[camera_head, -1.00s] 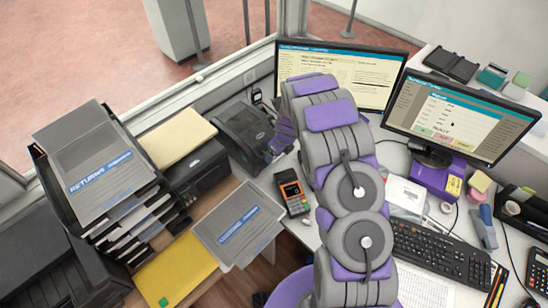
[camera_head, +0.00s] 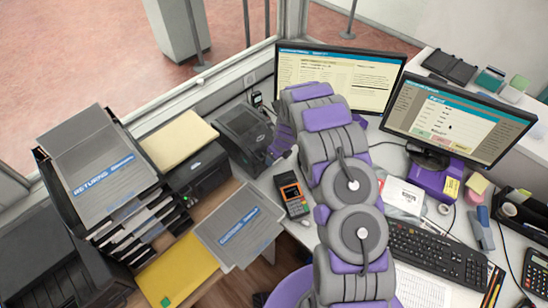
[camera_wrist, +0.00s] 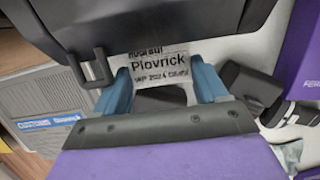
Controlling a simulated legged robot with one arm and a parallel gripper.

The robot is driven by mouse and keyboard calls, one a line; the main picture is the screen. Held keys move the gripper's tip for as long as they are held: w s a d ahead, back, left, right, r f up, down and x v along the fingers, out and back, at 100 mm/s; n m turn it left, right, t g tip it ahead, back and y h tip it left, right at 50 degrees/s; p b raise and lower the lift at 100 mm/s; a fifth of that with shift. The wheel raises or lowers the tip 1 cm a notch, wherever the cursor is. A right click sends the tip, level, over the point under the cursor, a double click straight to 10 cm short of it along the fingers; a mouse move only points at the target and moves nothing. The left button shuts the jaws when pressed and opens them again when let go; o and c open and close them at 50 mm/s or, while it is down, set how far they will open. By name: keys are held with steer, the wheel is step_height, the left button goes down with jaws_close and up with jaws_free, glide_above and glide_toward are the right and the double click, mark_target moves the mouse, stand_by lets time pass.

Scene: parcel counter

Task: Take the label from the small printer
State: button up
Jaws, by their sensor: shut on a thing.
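The small printer (camera_head: 243,132) is a dark grey box on the counter behind the card terminal. In the wrist view its dark body (camera_wrist: 150,18) fills the top. A white label (camera_wrist: 158,66) printed "Plovrick" stands at the printer's front edge, between the blue fingers of my gripper (camera_wrist: 160,78). My gripper is shut on the label. I cannot tell whether the label's far edge is still in the printer. In the head view my gripper is mostly hidden behind my arm, just right of the printer.
A card terminal (camera_head: 292,194) stands in front of the printer. Two monitors (camera_head: 335,75) and a keyboard (camera_head: 437,255) are to the right. A stack of trays (camera_head: 103,180) and a black printer (camera_head: 200,175) are to the left. A grey "Customs" folder (camera_head: 238,225) lies nearer.

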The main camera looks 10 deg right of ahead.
stand_by(0.3)
steer(key=shift+p+v, duration=1.2)
steer(key=shift+v, duration=0.45)
steer(key=shift+s+d, duration=0.1)
step_height(320, 180, up, 9)
steer(key=p, duration=0.2)
steer(key=shift+f, duration=0.2)
